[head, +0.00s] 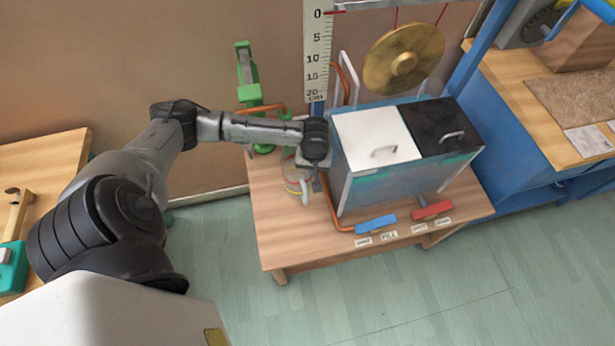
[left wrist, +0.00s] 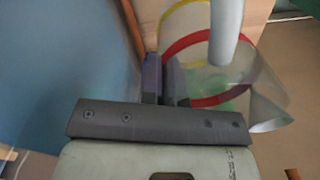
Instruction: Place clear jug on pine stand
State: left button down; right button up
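The clear jug (head: 291,184), see-through with yellow and red bands, is at the left side of the middle wooden table (head: 285,235). My left gripper (head: 316,184) is right beside it, pointing down. In the left wrist view its two fingers (left wrist: 166,82) are close together at the jug's left side, and the jug (left wrist: 262,88) fills the upper right with its pale handle (left wrist: 228,35) near the camera. I cannot tell whether the fingers pinch the jug's wall. I cannot pick out the pine stand for sure among the wooden surfaces. My right gripper is out of view.
A blue-grey box with a white lid (head: 365,130) and a black lid (head: 442,122) stands just right of my gripper. An orange pipe (head: 330,205) runs along its left side. A green clamp-like thing (head: 248,80) and a ruler (head: 317,50) stand behind. A gong (head: 403,58) hangs at the back.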

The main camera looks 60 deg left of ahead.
pick_arm(q)
jog(key=f, duration=0.2)
jog(key=f+b, duration=0.1)
jog(key=shift+s+f, duration=0.35)
jog(key=shift+f+b, duration=0.3)
jog(key=shift+w, duration=0.15)
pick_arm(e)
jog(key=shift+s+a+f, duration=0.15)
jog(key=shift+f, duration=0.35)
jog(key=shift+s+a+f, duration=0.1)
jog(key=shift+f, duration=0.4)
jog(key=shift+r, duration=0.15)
pick_arm(q)
jog(key=c, duration=1.3)
grip_release()
jog(key=shift+f, duration=0.1)
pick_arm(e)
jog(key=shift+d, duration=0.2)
pick_arm(q)
jog(key=shift+r+p, duration=1.15)
jog(key=shift+r, duration=1.7)
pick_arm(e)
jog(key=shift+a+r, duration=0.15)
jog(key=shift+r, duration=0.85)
